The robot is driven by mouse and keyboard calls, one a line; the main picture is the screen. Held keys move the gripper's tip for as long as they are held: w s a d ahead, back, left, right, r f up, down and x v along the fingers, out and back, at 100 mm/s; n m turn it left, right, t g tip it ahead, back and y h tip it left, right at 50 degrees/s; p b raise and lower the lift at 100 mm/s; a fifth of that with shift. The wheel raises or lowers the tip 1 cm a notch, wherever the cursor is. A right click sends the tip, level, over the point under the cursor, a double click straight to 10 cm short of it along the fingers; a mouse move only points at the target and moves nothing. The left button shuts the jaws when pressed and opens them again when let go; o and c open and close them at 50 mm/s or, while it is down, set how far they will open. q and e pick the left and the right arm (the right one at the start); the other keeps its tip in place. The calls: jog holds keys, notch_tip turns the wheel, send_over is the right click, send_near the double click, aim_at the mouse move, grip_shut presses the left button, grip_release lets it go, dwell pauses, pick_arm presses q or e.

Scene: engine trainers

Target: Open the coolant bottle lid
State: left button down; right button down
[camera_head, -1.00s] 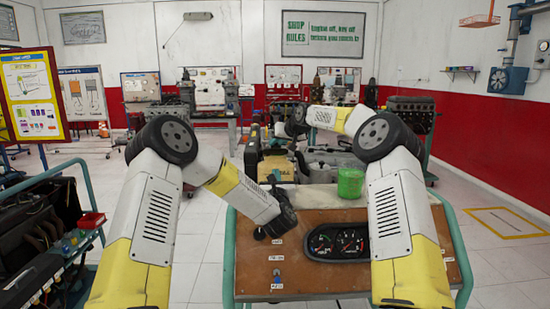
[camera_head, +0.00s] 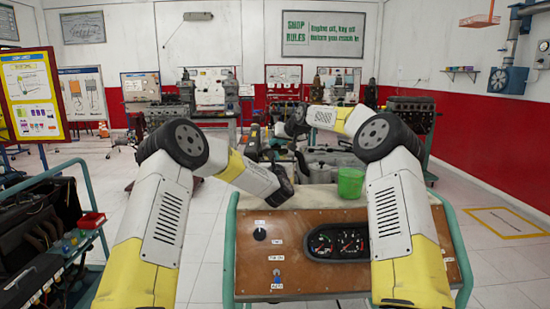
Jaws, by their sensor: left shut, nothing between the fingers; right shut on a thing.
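I cannot pick out the coolant bottle or its lid with certainty; they may be among the cluttered engine parts behind the panel, partly hidden by my arms. My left gripper (camera_head: 283,187) is shut and empty, over the far edge of the wooden panel, its fingers hard to see. My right arm reaches across behind the panel. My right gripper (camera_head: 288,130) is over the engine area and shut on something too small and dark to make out.
Open floor lies between.

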pick_arm(q)
jog(key=shift+w+r, duration=0.4)
jog(key=shift+r, duration=0.25)
pick_arm(e)
jog(key=shift+a+f, duration=0.1)
jog(key=c, duration=1.3)
grip_release()
